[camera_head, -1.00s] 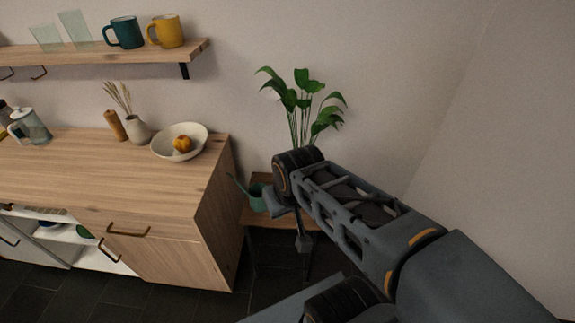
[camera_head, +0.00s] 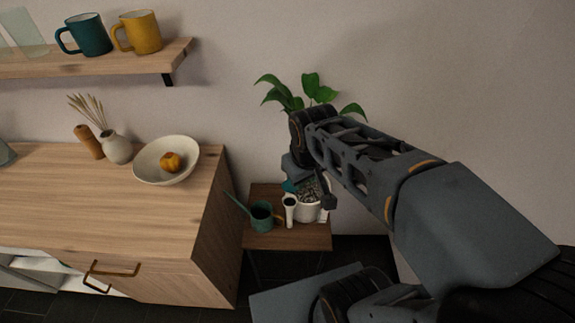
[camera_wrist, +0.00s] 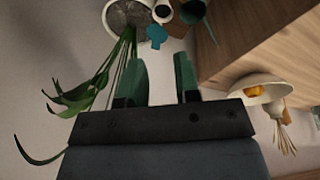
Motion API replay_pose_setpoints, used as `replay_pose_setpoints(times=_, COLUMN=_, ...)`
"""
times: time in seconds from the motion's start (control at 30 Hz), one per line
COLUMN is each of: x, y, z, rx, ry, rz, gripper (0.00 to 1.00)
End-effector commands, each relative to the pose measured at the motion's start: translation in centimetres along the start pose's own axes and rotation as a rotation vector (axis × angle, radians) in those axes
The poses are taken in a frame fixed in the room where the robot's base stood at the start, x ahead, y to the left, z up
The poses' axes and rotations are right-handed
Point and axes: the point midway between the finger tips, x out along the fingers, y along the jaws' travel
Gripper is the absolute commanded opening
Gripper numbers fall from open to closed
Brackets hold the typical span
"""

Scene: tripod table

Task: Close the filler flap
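A white pot (camera_head: 308,211) with grey pebbles and a leafy plant (camera_head: 318,90) stands on a small wooden table. A white filler tube (camera_head: 290,205) with a dark mouth stands at its left side. A teal flap (camera_head: 290,187) shows just above the tube, apparently raised off its mouth. In the wrist view, the flap (camera_wrist: 156,36) is a teal disc near the tube (camera_wrist: 163,11) and pot (camera_wrist: 128,16). My gripper (camera_wrist: 160,75) is open and empty, its green fingers pointing toward the flap with a gap between. My arm partly hides the plant and pot in the head view.
A green watering can (camera_head: 262,216) stands on the small table (camera_head: 290,241), left of the tube. A wooden cabinet (camera_head: 110,200) with a bowl (camera_head: 166,165) is at the left. A wall shelf (camera_head: 110,60) holds mugs. The wall is close behind the plant.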

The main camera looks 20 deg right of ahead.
Motion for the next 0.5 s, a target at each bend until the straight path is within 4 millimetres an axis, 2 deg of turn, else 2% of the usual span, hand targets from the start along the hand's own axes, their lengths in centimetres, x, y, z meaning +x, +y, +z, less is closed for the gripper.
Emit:
replay_pose_setpoints(times=0.03, x=-0.2, y=0.2, z=-1.8, rx=-0.092, ry=-0.051, rz=0.004, gripper=0.30)
replay_pose_setpoints(times=0.2, x=0.5, y=0.9, z=-7.4, rx=-0.429, ry=-0.222, rz=0.005, gripper=0.30)
replay_pose_setpoints(times=0.4, x=3.0, y=1.0, z=-12.6, rx=-0.762, ry=-0.402, rz=-0.026, gripper=0.30)
replay_pose_setpoints(times=0.5, x=4.2, y=0.8, z=-14.3, rx=-0.882, ry=-0.468, rz=-0.046, gripper=0.30)
